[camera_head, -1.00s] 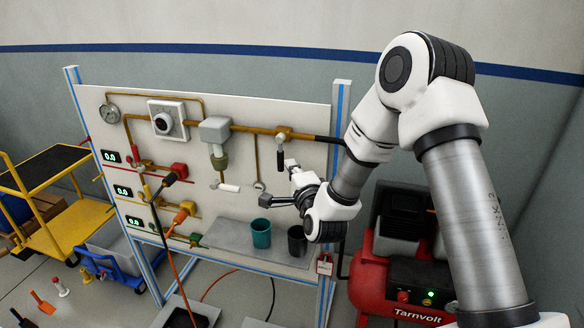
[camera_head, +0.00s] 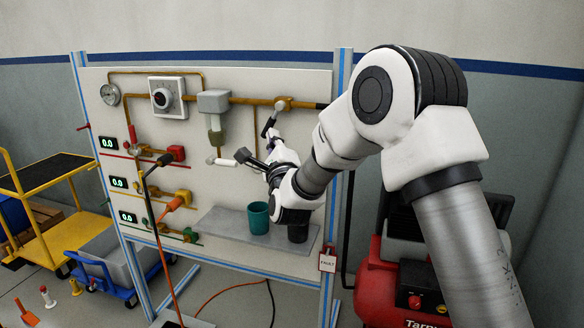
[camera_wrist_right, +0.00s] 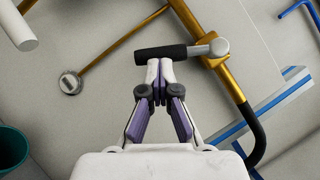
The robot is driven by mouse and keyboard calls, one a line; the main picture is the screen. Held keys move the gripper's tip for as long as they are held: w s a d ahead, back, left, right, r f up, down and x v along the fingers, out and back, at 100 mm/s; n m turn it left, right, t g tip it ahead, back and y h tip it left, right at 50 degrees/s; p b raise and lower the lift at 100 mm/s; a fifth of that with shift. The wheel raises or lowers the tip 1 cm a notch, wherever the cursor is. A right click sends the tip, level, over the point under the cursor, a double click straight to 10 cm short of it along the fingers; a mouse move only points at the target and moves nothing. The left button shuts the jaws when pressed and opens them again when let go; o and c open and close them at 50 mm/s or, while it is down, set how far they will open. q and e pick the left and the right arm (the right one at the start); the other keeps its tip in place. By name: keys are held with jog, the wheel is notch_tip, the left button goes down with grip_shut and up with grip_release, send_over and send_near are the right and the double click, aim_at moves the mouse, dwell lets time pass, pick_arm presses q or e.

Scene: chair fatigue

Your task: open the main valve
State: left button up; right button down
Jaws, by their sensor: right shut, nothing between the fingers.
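The main valve (camera_head: 283,104) sits on the brown pipe at the upper right of the panel. Its black lever handle (camera_head: 269,124) hangs down with its lower end tilted left. In the right wrist view the handle (camera_wrist_right: 163,54) lies across, just beyond the fingertips. My right gripper (camera_head: 274,136) is shut and empty, with its tips against or very near the handle's side; I cannot tell if they touch. The closed fingertips also show in the right wrist view (camera_wrist_right: 160,66). My left gripper is not in view.
A teal cup (camera_head: 258,217) and a dark cup (camera_head: 298,233) stand on the shelf (camera_head: 222,222) below my right arm. A red compressor (camera_head: 385,285) stands at the right, and a yellow cart (camera_head: 50,240) at the left.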

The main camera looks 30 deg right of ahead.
aim_at(251, 120)
jog(key=w+a+r+m+g+h+b, duration=0.1)
jog(key=m+h+b, duration=0.2)
jog(key=m+b, duration=0.2)
jog(key=w+a+r+m+g+h+b, duration=0.1)
jog(key=w+m+h+b, duration=0.1)
jog(key=m+h+b, duration=0.2)
jog(key=w+a+r+m+g+h+b, duration=0.1)
jog(key=r+m+h+b, duration=0.1)
jog(key=m+b, duration=0.5)
jog(key=shift+w+a+h+b, duration=0.2)
jog(key=shift+a+h+b, duration=0.05)
jog(key=shift+h+b, duration=0.45)
jog(key=w+f+b+v, duration=0.1)
jog(key=b+v, duration=0.3)
jog(key=v, duration=0.8)
jog(key=shift+f, duration=0.95)
jog(key=shift+d, duration=0.1)
